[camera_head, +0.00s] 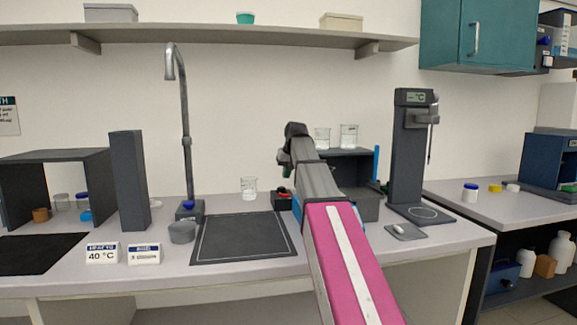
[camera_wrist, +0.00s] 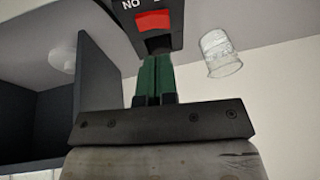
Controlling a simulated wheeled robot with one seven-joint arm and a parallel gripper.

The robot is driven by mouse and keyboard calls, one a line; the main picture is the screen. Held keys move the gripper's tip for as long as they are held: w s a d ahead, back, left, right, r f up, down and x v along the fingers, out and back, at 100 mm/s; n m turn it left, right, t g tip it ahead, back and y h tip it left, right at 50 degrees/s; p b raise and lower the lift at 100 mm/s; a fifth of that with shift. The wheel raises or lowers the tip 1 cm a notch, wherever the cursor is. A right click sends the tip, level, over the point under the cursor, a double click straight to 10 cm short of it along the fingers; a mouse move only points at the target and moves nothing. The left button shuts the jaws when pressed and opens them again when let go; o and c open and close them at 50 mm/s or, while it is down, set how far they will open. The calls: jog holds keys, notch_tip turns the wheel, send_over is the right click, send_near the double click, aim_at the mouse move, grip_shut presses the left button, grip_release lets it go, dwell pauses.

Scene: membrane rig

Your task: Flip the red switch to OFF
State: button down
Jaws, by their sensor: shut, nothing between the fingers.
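The red switch (camera_wrist: 152,21) is set in a dark switch box (camera_wrist: 172,36) at the top of the wrist view. White lettering like "NO", perhaps an upside-down ON, shows beside it, partly cut off.
A glass beaker (camera_head: 249,188) stands just left of the box and shows in the wrist view (camera_wrist: 220,54). A dark shelf stand (camera_head: 345,153) with beakers is behind my arm. A dark mat (camera_head: 240,238) lies in front, with a tall tap (camera_head: 186,130) to the left.

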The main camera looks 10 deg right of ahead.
aim_at(280, 193)
jog(key=x, duration=0.4)
jog(key=s+a+x, duration=0.1)
jog(key=x, duration=0.1)
jog(key=shift+w+f, duration=0.1)
jog(key=shift+f, duration=0.3)
jog(key=shift+a+f+h, duration=0.4)
jog(key=shift+h, duration=0.2)
jog(key=shift+d, duration=0.15)
jog(key=shift+d+r, duration=0.25)
jog(key=shift+d, duration=0.4)
